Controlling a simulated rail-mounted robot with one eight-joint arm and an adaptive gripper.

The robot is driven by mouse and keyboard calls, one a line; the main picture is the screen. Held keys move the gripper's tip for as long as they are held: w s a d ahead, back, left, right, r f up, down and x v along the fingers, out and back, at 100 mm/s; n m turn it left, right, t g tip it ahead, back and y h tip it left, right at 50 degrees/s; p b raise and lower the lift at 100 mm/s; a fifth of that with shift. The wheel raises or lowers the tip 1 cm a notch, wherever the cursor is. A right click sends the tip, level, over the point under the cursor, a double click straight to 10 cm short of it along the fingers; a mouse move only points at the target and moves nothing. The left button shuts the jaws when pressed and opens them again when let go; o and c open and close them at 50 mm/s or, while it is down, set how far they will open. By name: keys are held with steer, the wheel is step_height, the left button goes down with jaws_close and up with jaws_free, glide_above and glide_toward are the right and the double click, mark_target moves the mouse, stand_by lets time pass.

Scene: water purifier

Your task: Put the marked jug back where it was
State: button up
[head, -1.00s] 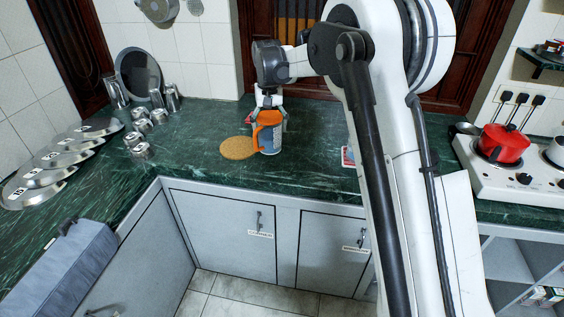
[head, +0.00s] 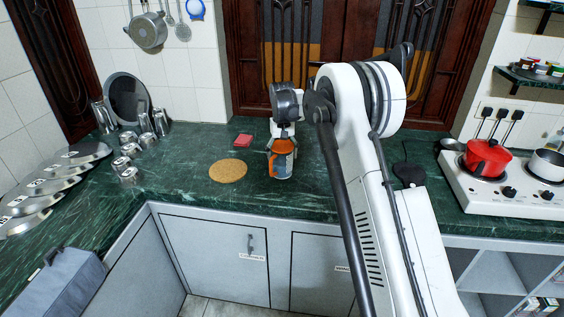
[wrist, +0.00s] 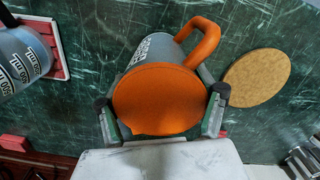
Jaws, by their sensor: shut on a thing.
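A jug (head: 285,168) with a grey-blue body and an orange lid and handle is held by my gripper (head: 282,146) over the green counter. In the wrist view my fingers (wrist: 162,98) close on both sides of the jug's orange lid (wrist: 158,100). In the wrist view the mat (wrist: 257,77) is at right, near the orange handle. I cannot tell whether the jug's base touches the counter.
A red block (head: 243,140) lies behind the mat. Metal cups (head: 122,163) stand at left, a red pot (head: 487,157) on the stove at right.

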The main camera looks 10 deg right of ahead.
mark_target(282, 162)
steer(key=shift+f, duration=1.6)
steer(key=shift+f, duration=0.15)
steer(key=o, duration=1.8)
steer(key=shift+c, duration=0.2)
